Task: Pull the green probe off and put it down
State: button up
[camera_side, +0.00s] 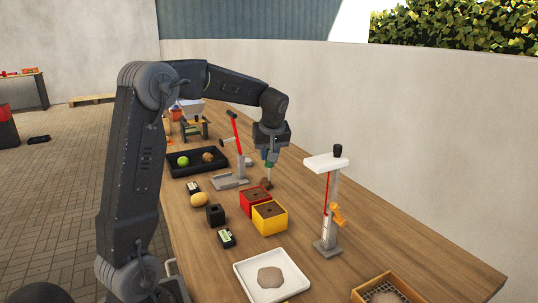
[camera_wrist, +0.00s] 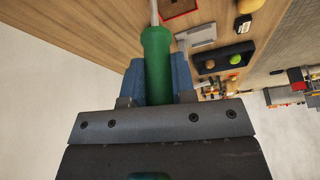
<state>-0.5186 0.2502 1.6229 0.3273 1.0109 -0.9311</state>
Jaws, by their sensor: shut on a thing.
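The green probe (camera_side: 270,164) has a green handle and a thin metal shaft pointing down. My gripper (camera_side: 269,156) is shut on its handle. In the wrist view the handle (camera_wrist: 156,62) stands between the blue finger pads of my gripper (camera_wrist: 157,80), and the shaft runs out of the top edge. In the side view a small brown lump (camera_side: 266,184) is at the lower end of the shaft, just behind the red box (camera_side: 246,204). I cannot tell whether the lump is on the shaft or on the table.
A yellow box (camera_side: 270,227) with brown fill adjoins the red one. A white stand (camera_side: 329,205) is to the right, a lever press (camera_side: 231,183) to the left. A black tray (camera_side: 185,172) holds a green ball. A white tray (camera_side: 245,274) is in front. Table (camera_side: 410,258) at right is bare.

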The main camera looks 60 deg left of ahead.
jog(key=shift+r, duration=0.1)
jog(key=shift+r, duration=1.4)
jog(key=s+a+f+n, duration=0.1)
jog(key=s+a+f, duration=0.1)
jog(key=s+a+f+n+g, duration=0.1)
jog(key=s+a, duration=0.1)
jog(key=s, duration=0.1)
jog(key=s+a+f+n, duration=0.1)
jog(key=s+a+f, duration=0.1)
jog(key=shift+s+a+f, duration=0.2)
jog(key=shift+s+f, duration=0.1)
jog(key=shift+s, duration=0.05)
jog(key=s+a+f+n, duration=0.1)
jog(key=s+f, duration=0.1)
jog(key=s+a+f+n+g, duration=0.1)
jog(key=s+f, duration=0.2)
jog(key=s+a+f+n, duration=0.1)
jog(key=s+f, duration=0.1)
jog(key=f, duration=0.1)
jog(key=shift+s+f, duration=0.1)
jog(key=shift+s, duration=0.2)
jog(key=shift+f, duration=2.25)
jog(key=shift+f, duration=0.1)
